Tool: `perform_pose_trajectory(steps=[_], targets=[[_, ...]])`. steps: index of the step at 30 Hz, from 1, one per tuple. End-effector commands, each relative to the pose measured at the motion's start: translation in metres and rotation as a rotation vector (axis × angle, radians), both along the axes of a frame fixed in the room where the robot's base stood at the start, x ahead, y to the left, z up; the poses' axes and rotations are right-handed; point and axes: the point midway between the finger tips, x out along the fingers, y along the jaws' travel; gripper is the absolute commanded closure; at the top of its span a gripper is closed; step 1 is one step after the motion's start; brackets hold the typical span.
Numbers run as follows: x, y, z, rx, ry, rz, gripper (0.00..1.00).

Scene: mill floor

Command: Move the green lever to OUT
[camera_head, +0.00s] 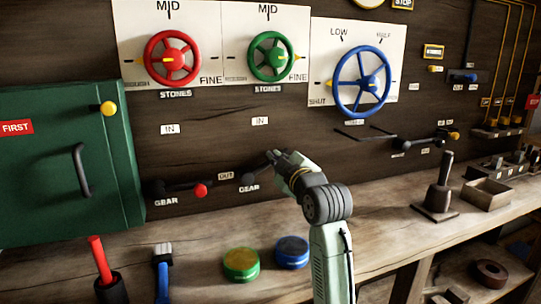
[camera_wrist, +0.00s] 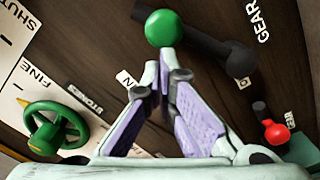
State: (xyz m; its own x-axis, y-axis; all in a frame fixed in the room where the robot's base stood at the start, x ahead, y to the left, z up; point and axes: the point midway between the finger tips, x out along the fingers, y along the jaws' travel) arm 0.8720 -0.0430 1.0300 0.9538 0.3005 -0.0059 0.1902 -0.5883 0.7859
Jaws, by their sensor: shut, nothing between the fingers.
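The green lever shows in the wrist view as a green ball knob (camera_wrist: 164,28) on a dark arm that runs right to its pivot beside a GEAR label. In the head view I see its dark pivot (camera_head: 249,179), with the arm leading right behind my gripper. The knob is hidden there. My gripper (camera_head: 273,157) is shut and empty. In the wrist view its fingertips (camera_wrist: 158,70) point at the knob, just below it in the picture; I cannot tell whether they touch. An IN label (camera_head: 260,121) sits above the pivot. The lever's own OUT label is not visible.
A red-knobbed gear lever (camera_head: 201,190) sits to the left, with an OUT label (camera_head: 226,175) near it. Red, green and blue handwheels are above. A green cabinet (camera_head: 65,165) stands at left. Green and blue tins (camera_head: 292,252) are on the bench below.

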Motion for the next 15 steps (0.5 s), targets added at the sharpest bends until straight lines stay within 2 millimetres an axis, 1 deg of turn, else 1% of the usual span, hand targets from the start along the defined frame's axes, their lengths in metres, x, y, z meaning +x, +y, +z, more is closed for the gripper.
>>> perform_pose_trajectory(steps=[1,9,13,15], targets=[[0.002,-0.003,-0.005,0.042,0.016,0.001,1.0],[0.006,-0.016,-0.022,0.254,0.084,0.002,1.0],[0.007,-0.02,-0.029,0.332,0.109,0.001,1.0],[0.007,-0.022,-0.032,0.335,0.109,0.0,1.0]])
